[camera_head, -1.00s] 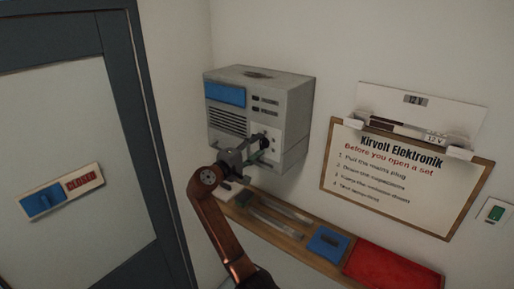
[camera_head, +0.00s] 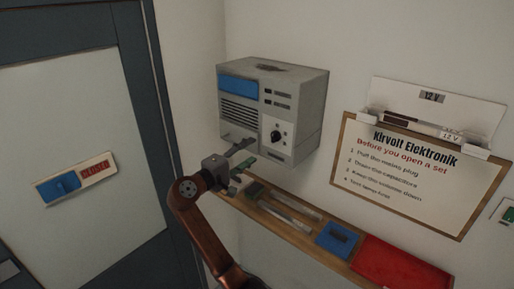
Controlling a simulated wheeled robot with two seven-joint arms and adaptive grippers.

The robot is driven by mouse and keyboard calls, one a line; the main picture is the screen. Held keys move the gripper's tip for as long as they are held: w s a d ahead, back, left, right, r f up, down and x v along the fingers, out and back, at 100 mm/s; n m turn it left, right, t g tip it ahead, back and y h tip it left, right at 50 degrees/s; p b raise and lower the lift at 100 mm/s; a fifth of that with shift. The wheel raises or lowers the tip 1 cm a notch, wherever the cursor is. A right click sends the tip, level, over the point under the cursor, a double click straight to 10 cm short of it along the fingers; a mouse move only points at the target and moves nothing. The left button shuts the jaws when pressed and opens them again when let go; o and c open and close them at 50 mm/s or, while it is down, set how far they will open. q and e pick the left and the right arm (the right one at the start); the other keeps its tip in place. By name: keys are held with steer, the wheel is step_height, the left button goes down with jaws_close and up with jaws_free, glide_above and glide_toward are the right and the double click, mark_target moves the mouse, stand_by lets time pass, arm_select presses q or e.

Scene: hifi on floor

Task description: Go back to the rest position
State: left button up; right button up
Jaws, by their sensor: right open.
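My right gripper (camera_head: 243,158) is open and empty in the head view, at the end of a copper-coloured arm. It is just below and in front of a grey wall-mounted hi-fi unit (camera_head: 305,108), apart from its dark knob (camera_head: 276,136). The knob sits on a white plate at the unit's lower right front. The unit also has a blue panel (camera_head: 238,87) and a slotted grille (camera_head: 238,115). My left gripper is not in view.
A wooden shelf (camera_head: 262,216) below holds clear rods, a blue block (camera_head: 336,241) and a red tray (camera_head: 400,268). A notice board (camera_head: 410,180) hangs at right under a 12 V holder (camera_head: 432,108). A door with a CLOSED slider (camera_head: 75,180) stands at left.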

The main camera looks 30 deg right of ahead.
steer(key=shift+s+a, duration=0.25)
steer(key=shift+a, duration=0.2)
